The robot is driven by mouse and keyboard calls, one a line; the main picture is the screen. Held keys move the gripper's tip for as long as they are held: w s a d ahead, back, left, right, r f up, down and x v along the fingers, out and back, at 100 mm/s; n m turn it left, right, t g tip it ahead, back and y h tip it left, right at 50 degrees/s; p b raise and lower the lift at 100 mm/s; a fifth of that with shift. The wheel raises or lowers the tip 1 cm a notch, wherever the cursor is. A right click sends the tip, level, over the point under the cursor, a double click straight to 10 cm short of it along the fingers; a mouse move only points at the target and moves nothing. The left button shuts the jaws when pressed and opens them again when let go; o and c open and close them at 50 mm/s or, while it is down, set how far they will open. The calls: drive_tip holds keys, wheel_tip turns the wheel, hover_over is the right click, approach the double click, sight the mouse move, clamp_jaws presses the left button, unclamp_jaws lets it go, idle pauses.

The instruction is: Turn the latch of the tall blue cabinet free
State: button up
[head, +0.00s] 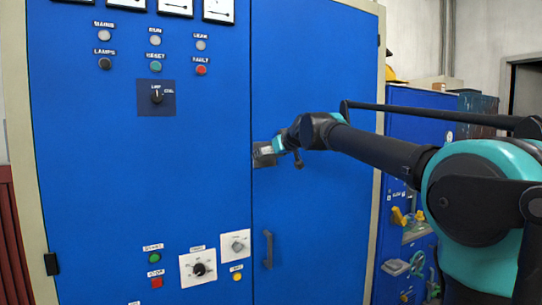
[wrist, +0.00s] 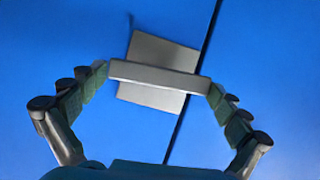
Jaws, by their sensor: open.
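The tall blue cabinet (head: 310,80) fills the left and middle of the head view. Its latch (head: 262,160) is a grey plate with a bar, beside the seam between the two door panels. My gripper (head: 277,148) is at the latch in the head view. In the wrist view my gripper (wrist: 158,82) is open, with one finger near each end of the bar. I cannot tell whether the fingers touch it.
A door handle (head: 267,250) sits on the cabinet below the latch. The left panel carries lamps, buttons and a rotary switch (head: 157,96), with knobs (head: 198,268) lower down.

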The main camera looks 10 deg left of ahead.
drive_tip(key=c, duration=0.8)
drive_tip(key=shift+m, duration=0.4)
drive_tip(key=o, duration=0.8)
drive_tip(key=shift+s+d, duration=0.1)
drive_tip(key=v, duration=1.1)
drive_tip(key=shift+s+d+r, duration=0.15)
drive_tip(key=shift+d+r, duration=0.05)
drive_tip(key=shift+d, duration=0.15)
